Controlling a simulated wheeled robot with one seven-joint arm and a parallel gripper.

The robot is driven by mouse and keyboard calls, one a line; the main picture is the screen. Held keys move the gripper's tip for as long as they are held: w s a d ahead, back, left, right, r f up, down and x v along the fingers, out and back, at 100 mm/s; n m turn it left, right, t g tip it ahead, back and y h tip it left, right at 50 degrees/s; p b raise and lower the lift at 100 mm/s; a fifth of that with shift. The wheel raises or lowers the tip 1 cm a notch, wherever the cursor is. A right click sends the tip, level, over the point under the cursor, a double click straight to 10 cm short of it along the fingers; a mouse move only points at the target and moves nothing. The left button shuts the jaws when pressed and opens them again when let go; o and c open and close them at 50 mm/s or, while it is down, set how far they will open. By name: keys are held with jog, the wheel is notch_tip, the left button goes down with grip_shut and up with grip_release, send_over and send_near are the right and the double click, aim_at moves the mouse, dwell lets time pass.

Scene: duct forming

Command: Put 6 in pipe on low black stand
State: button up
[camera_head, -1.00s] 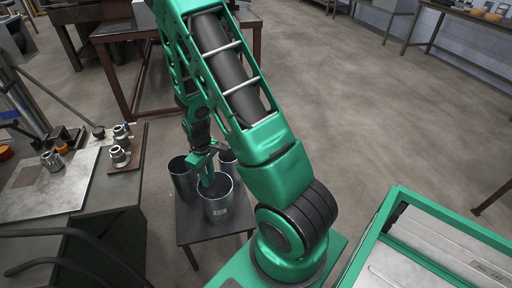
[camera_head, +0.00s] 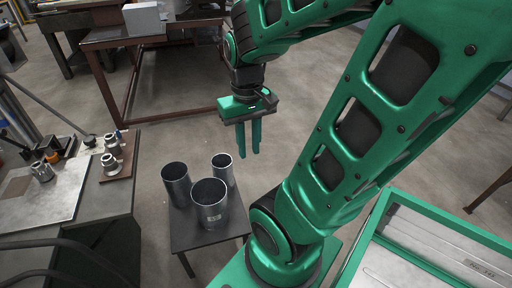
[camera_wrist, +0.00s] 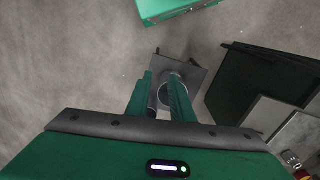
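The low black stand (camera_head: 205,234) carries three upright open metal pipes in the head view. The largest, front pipe (camera_head: 211,214) has a small white label too small to read; a medium pipe (camera_head: 177,190) stands at back left and a narrower one (camera_head: 223,175) at back right. I cannot tell from the label which is 6 in. My gripper (camera_head: 249,154) is raised clear of the pipes, fingers pointing down, apart and empty. In the wrist view, my fingers (camera_wrist: 160,78) partly hide a pipe (camera_wrist: 168,96) far below on the stand (camera_wrist: 197,75).
A dark workbench (camera_head: 105,225) left of the stand holds a metal plate (camera_head: 45,200) and several metal fittings (camera_head: 112,165). A brown-framed table (camera_head: 155,38) stands behind. A green-framed tray (camera_head: 420,250) is at lower right. Floor behind the stand is clear.

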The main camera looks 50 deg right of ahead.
jog(key=shift+m, duration=0.6)
jog(key=shift+s+a+r, duration=0.15)
jog(key=shift+s+r, duration=0.15)
jog(key=shift+s, duration=0.4)
jog(key=shift+s+a+r, duration=0.1)
jog(key=shift+s+r, duration=0.2)
jog(key=shift+s, duration=0.4)
jog(key=shift+s+a+r, duration=0.15)
jog(key=shift+s+r, duration=0.15)
jog(key=shift+s, duration=0.4)
